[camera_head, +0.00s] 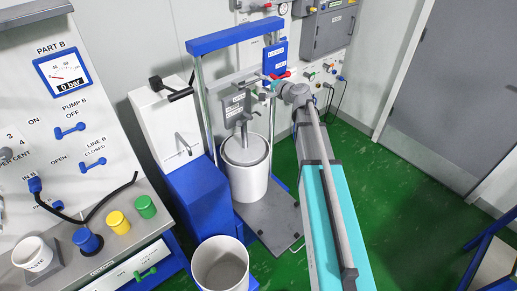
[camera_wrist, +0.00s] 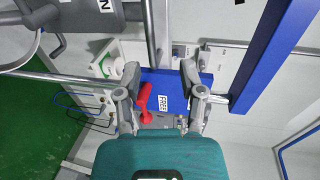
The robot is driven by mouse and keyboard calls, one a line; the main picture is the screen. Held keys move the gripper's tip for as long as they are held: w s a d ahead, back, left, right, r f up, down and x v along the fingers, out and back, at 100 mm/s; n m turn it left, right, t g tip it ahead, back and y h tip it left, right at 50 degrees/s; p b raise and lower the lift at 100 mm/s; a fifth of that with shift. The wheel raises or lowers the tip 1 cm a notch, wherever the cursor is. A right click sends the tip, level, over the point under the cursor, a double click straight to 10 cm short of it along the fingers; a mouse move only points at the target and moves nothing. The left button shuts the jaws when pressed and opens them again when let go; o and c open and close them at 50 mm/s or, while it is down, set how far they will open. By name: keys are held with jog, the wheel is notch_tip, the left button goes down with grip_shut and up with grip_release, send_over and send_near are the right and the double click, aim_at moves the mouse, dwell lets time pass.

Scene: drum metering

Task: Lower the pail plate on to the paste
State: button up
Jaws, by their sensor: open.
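The white pail (camera_head: 249,186) stands on the grey base of the blue-topped press frame. The round grey pail plate (camera_head: 243,152) is at the pail's mouth, under a grey rod and bracket. I cannot see the paste or tell the gap beneath the plate. My gripper (camera_head: 268,88) is up at the frame, above and right of the plate. In the wrist view my gripper (camera_wrist: 160,72) is open, its fingers apart on both sides of a blue panel (camera_wrist: 172,92). A red lever (camera_wrist: 146,102) lies between the fingers beside a "FREE" label, with no visible grip on it.
The blue crossbar (camera_head: 234,36) tops the frame. A white box (camera_head: 163,125) on a blue stand is left of it. An open empty-looking bucket (camera_head: 220,265) stands in front. The Part B panel (camera_head: 70,110) fills the left. Green floor (camera_head: 400,190) is clear at right.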

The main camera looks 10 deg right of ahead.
jog(key=p+v, duration=0.1)
jog(key=v, duration=0.5)
jog(key=s+a+f+n+g+h, duration=0.1)
jog(key=s+a+f+n+g, duration=0.4)
jog(key=s+f, duration=0.2)
jog(key=s+a+f+n+g+h+b, duration=0.1)
jog(key=s+a+f+n+g, duration=0.4)
jog(key=s, duration=0.5)
jog(key=shift+f, duration=1)
jog(key=shift+w, duration=0.1)
jog(key=w+d+r+m+t+y, duration=0.1)
jog(key=w+d+r+m+t, duration=0.4)
jog(key=w, duration=0.3)
jog(key=w+d+r+m+t+y, duration=0.1)
jog(key=w+d+r+m+t, duration=0.4)
jog(key=w+r, duration=0.2)
jog(key=shift+w+r, duration=0.3)
jog(key=shift+w, duration=0.7)
jog(key=shift+w, duration=0.1)
